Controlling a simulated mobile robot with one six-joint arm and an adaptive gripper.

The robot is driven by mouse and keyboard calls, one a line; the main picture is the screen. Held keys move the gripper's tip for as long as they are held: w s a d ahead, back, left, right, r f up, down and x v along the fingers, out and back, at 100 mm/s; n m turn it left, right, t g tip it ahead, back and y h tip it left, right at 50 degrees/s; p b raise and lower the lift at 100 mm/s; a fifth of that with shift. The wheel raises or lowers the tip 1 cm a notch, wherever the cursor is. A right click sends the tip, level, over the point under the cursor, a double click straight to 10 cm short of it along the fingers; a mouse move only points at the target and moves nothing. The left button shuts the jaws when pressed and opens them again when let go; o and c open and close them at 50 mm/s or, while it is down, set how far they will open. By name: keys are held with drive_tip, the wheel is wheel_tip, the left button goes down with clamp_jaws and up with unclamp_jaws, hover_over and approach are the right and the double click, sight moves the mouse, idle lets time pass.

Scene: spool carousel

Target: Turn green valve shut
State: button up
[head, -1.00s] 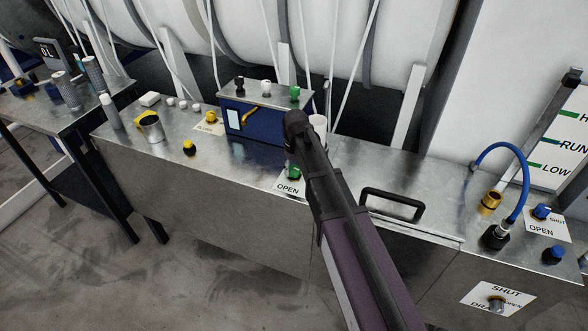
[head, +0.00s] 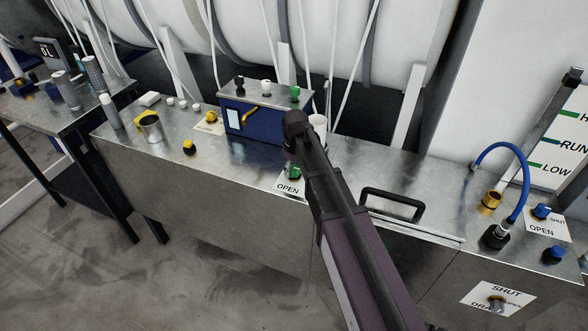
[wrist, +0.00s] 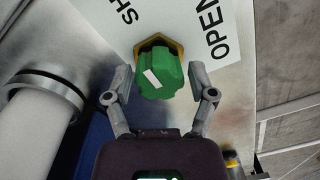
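The green valve (wrist: 160,74) is a ribbed knob with a white mark on its face, on a brass-coloured base over a white label. "OPEN" reads on the label's right side and "SH" on its left in the wrist view. My gripper (wrist: 161,78) has one finger on each side of the knob, apart, with a small gap showing on both sides. In the head view the green valve (head: 293,172) is partly hidden behind my gripper and arm, above the "OPEN" label (head: 287,187).
A white cylinder (wrist: 28,135) with a metal ring stands close left in the wrist view. A blue box (head: 250,124) with small knobs on top is behind. A black handle (head: 392,204) and a blue hose (head: 523,181) lie to the right.

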sight(295, 168)
idle(0.7)
drive_tip(key=shift+m, duration=0.4)
drive_tip(key=m, duration=1.2)
drive_tip(key=shift+m+t, duration=0.3)
drive_tip(key=shift+m, duration=0.1)
drive_tip(key=m, duration=0.4)
wheel_tip(295, 168, up, 14)
drive_tip(key=p, duration=1.4)
drive_tip(key=shift+s+d+f+n+b, duration=1.45)
drive_tip(key=shift+s+d+f+b, duration=0.45)
drive_tip(key=shift+s+d, duration=1.25)
drive_tip(key=shift+s+d+f+n+b, duration=1.5)
drive_tip(key=shift+s+d+f+b, duration=0.35)
drive_tip(key=shift+s+d, duration=1.3)
drive_tip(key=shift+s+d+f+n+b, duration=1.45)
drive_tip(key=shift+s+d+f+b, duration=0.45)
drive_tip(key=shift+s+d, duration=1.25)
